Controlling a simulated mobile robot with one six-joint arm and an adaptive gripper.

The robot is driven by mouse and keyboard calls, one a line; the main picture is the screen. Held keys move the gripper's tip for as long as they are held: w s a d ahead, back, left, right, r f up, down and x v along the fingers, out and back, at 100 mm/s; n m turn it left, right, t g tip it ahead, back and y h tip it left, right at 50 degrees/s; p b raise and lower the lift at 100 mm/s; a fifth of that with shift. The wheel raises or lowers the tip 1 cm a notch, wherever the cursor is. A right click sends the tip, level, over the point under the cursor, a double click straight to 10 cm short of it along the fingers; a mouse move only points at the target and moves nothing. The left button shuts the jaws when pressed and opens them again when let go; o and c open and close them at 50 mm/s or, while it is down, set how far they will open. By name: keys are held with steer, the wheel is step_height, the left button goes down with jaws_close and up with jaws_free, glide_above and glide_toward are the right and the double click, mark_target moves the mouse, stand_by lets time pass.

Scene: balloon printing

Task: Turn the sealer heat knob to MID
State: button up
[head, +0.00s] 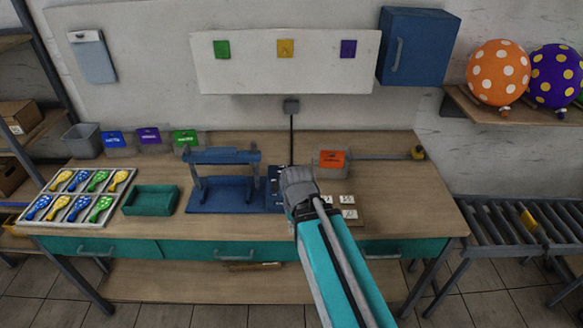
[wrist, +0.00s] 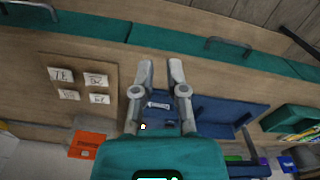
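The blue sealer (head: 222,195) stands on the wooden workbench, with a raised bar on posts. Its darker control panel (head: 273,200) is at its right end, mostly hidden by my arm in the head view. In the wrist view the blue sealer base (wrist: 225,115) lies below my gripper, and a small pale label (wrist: 158,105) shows between the fingers. A small dark shape (wrist: 170,123) near the label may be the knob; its setting cannot be read. My gripper (wrist: 160,72) is above the panel, its fingers apart with nothing between them. It also shows in the head view (head: 297,180).
A board with number cards (wrist: 80,85) lies beside the panel. An orange-labelled bin (head: 331,162) stands behind it. A green tray (head: 150,200) and a balloon tray (head: 75,203) are at left.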

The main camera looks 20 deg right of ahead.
steer(key=o, duration=0.7)
steer(key=shift+n, duration=0.6)
steer(key=w, duration=0.2)
steer(key=w+r+p, duration=0.1)
steer(key=w, duration=0.1)
steer(key=w+d+r, duration=0.1)
steer(key=w, duration=0.2)
steer(key=shift+p, duration=0.4)
steer(key=w+d+r+n+p, duration=0.2)
steer(key=w, duration=0.6)
steer(key=w+d+r+n+p, duration=0.1)
steer(key=w+d+r+p, duration=0.1)
steer(key=w, duration=0.7)
steer(key=w+d+r+n+p, duration=0.2)
steer(key=w, duration=0.7)
steer(key=shift+w+d+n, duration=0.2)
steer(key=shift+d+n, duration=0.1)
steer(key=shift+d, duration=0.05)
steer(key=shift+f, duration=0.2)
step_height(320, 180, down, 14)
steer(key=b, duration=1.3)
steer(key=shift+r+b, duration=0.25)
steer(key=shift+b, duration=0.1)
jaws_close()
